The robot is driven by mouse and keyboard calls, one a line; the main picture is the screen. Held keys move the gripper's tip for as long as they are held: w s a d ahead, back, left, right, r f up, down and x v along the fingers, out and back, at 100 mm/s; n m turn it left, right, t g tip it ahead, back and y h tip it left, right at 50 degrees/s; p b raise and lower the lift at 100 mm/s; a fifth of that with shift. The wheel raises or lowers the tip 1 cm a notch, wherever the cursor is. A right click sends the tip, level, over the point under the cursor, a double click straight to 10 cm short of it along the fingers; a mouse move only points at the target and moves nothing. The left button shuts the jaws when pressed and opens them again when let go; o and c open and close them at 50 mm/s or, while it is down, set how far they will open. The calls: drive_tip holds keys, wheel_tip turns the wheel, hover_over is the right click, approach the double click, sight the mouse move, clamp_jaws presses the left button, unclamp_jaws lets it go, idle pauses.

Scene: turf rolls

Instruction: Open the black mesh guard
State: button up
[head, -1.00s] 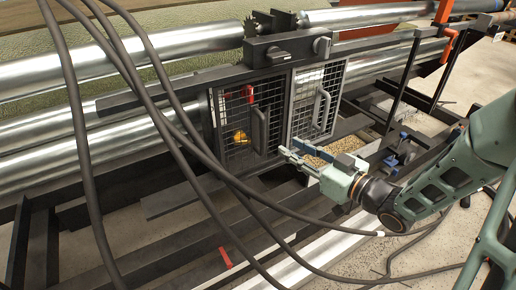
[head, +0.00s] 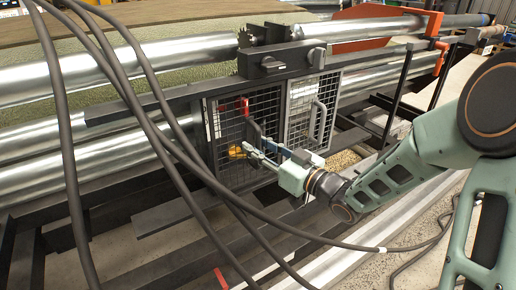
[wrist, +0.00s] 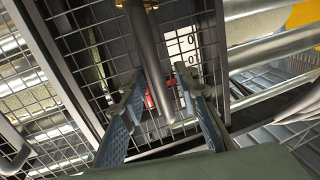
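The black mesh guard (head: 228,118) is the left, dark-framed panel under the roller bars, and it stands closed in its frame. Its upright bar handle, partly hidden in the head view, shows in the wrist view (wrist: 150,50). My gripper (head: 257,152) is at the guard's right side, by the handle. In the wrist view my gripper (wrist: 160,82) has its fingers apart, one on each side of the handle bar. I cannot tell whether either finger touches the bar. Behind the mesh are a yellow part (head: 237,152) and a red part (head: 245,106).
A grey-framed mesh panel (head: 298,110) with its own handle (head: 317,118) stands right beside the guard. Dark cables (head: 150,130) hang across the view in front. Steel rollers (head: 165,45) run above, and dark rails lie below. Open floor (head: 350,270) shows at the lower right.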

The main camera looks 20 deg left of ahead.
clamp_jaws()
drive_tip(key=shift+s+a, duration=0.15)
idle(0.6)
